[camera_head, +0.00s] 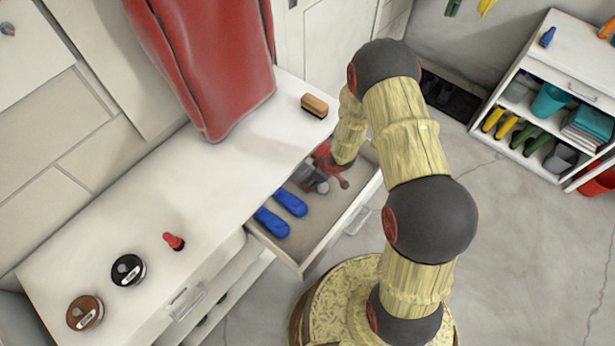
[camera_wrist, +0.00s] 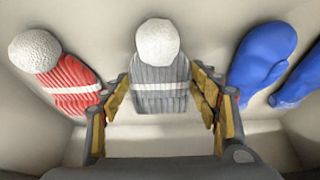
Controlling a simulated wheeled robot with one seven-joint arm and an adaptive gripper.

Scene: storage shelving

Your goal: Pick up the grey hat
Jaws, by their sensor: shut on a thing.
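The grey hat (camera_wrist: 158,82) is a ribbed knit with a white stripe and a white pompom. In the wrist view it lies in the middle, between the yellow-padded fingers of my gripper (camera_wrist: 160,100). My gripper is shut on the hat, with a finger at each side of it. In the head view the grey hat (camera_head: 314,181) shows only in part inside the open drawer (camera_head: 335,225), beside my gripper (camera_head: 330,170), and my arm hides some of that area.
A red hat with a white pompom (camera_wrist: 68,80) lies left of the grey hat in the wrist view. Blue mittens (camera_wrist: 262,58) lie to its right. Drawer walls surround them. On the counter are a brush (camera_head: 314,105), a red bag (camera_head: 215,70) and round tins (camera_head: 128,270).

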